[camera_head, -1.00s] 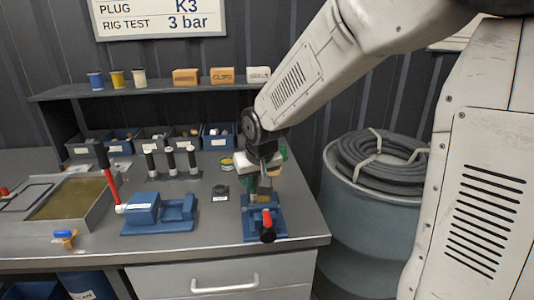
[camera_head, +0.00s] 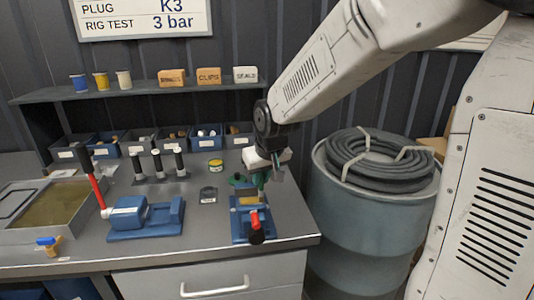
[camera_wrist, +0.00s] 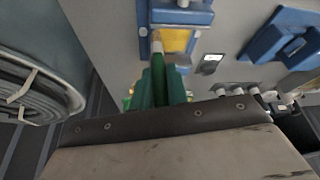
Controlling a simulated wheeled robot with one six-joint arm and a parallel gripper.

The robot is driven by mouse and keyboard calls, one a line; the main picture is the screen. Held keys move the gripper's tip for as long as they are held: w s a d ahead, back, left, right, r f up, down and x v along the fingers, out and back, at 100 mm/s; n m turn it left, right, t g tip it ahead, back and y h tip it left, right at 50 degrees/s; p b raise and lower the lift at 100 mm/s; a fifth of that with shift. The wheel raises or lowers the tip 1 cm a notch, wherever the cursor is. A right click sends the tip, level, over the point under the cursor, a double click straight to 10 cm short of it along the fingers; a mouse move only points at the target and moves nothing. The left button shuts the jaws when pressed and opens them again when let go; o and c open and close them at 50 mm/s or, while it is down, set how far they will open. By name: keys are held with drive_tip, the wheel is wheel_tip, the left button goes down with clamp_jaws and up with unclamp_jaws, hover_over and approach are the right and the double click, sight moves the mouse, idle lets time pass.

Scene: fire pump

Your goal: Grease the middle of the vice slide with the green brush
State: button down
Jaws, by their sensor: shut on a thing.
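The blue vice (camera_head: 240,232) stands at the bench's front right, with a red and black handle at its front. Its yellowish slide (camera_head: 249,201) shows in the middle; in the wrist view the slide (camera_wrist: 178,40) lies between blue vice parts (camera_wrist: 187,14). My gripper (camera_head: 263,178) is shut on the green brush, at the right rear of the vice. The brush (camera_wrist: 170,58) shows as a green handle with a pale tip, which overlaps the slide's left edge in the wrist view. I cannot tell whether the tip touches it.
A second blue vice-like fixture (camera_head: 128,222) stands to the left, with a red-handled tool (camera_head: 97,190) beside it. A round tin (camera_head: 215,166) and a small dark block (camera_head: 208,195) lie nearby. A drum (camera_head: 365,235) with coiled hose stands right of the bench.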

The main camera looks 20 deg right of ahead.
drive_tip(key=shift+r, duration=3.45)
